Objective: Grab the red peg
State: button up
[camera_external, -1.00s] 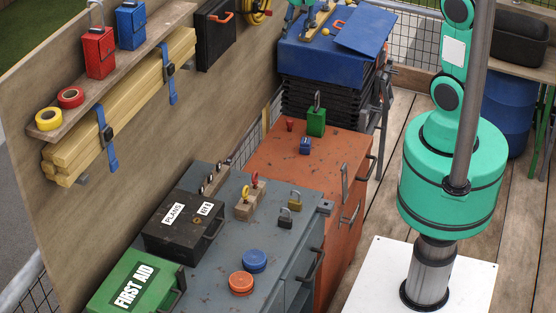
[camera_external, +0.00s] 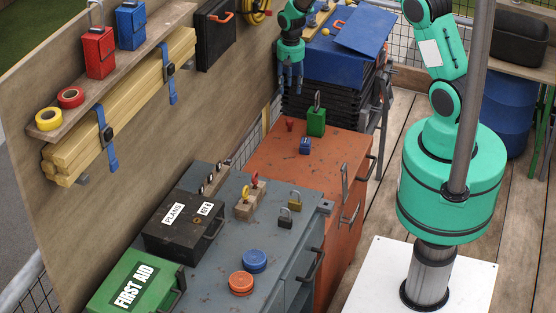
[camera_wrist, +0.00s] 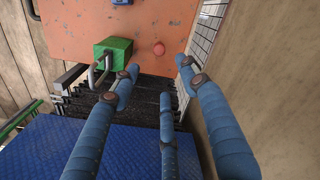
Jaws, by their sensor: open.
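The red peg (camera_external: 290,125) stands on the orange cabinet top, near its back left edge beside the wooden wall. In the wrist view the peg (camera_wrist: 158,49) is a small round red shape at the cabinet's near edge, beyond my fingertips. My gripper (camera_external: 291,84) hangs with its blue fingers pointing down, above and behind the peg, near the wall. In the wrist view my gripper (camera_wrist: 161,90) has its fingers spread with nothing between them. It is apart from the peg.
The wooden wall (camera_external: 232,95) is close on the left. A stack of black crates (camera_external: 322,98) stands behind the orange cabinet (camera_external: 280,158).

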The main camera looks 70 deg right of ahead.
aim_at(290, 119)
jog(key=f, duration=0.3)
jog(key=shift+s+d+f, duration=0.1)
jog(key=shift+d+f, duration=0.05)
jog(key=shift+d, duration=0.2)
jog(key=shift+f, duration=0.1)
jog(key=shift+f+b, duration=0.55)
jog(key=shift+f, duration=3.65)
jog(key=shift+f, duration=0.1)
jog(key=shift+f+b, duration=0.5)
jog(key=shift+f, duration=2)
jog(key=c, duration=1)
